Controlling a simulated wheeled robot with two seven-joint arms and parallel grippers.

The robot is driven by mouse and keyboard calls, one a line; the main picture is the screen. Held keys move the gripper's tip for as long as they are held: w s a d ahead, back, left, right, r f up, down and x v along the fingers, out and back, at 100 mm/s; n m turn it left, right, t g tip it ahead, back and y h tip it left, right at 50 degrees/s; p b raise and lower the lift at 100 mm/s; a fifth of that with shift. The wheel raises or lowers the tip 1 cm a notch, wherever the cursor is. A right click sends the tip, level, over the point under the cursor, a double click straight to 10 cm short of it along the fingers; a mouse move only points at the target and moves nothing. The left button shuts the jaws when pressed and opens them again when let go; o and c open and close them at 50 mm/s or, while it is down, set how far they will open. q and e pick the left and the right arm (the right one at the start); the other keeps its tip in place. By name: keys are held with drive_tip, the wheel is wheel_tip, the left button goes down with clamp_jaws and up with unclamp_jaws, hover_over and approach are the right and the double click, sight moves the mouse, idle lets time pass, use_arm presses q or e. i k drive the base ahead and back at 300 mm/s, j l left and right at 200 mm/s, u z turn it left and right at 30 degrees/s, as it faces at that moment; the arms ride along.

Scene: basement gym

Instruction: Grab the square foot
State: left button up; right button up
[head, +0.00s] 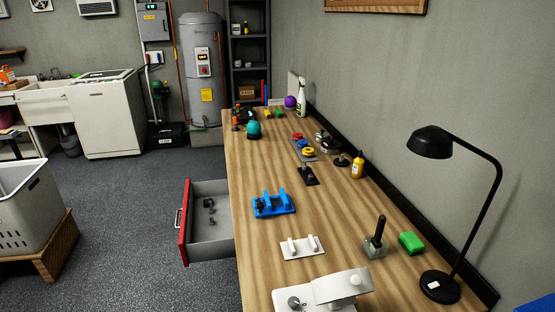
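I cannot tell for certain which thing is the square foot. A grey, square-based block with an upright black handle (376,240) stands on the right of the wooden bench. A black square plate with a short post (309,175) stands farther back. A blue holder (273,206) carries small dark parts, and a white holder with two pegs (302,247) is nearer. An open drawer (208,236) with a red front holds a few small dark pieces (210,205), too small to make out. Neither gripper shows.
A white device (335,288) sits at the bench's near end. A black lamp (432,143) and a green block (411,242) are at right. A yellow bottle (357,165) and coloured rings on a tray stand farther back. The bench's (340,220) middle is partly clear.

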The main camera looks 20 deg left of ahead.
sight(206, 202)
drive_tip(key=u, duration=1.2)
drive_tip(key=i+j+z, duration=0.1)
drive_tip(key=i+j, duration=0.15)
drive_tip(key=i+j+z, duration=0.1)
drive_tip(key=i+j, duration=0.15)
drive_tip(key=j, duration=0.2)
drive_tip(key=i+j+z, duration=0.15)
drive_tip(key=j, duration=0.2)
drive_tip(key=i+j+z, duration=0.1)
drive_tip(key=i+j, duration=0.2)
drive_tip(key=j, duration=0.15)
drive_tip(key=i+j+z, duration=0.1)
drive_tip(key=j, duration=0.3)
drive_tip(key=i+j+z, duration=0.1)
drive_tip(key=i+j, duration=0.15)
drive_tip(key=j, duration=0.2)
drive_tip(key=i+j+z, duration=0.1)
drive_tip(key=j, duration=0.35)
drive_tip(key=i+j+z, duration=0.1)
drive_tip(key=j, duration=0.35)
drive_tip(key=i, duration=0.1)
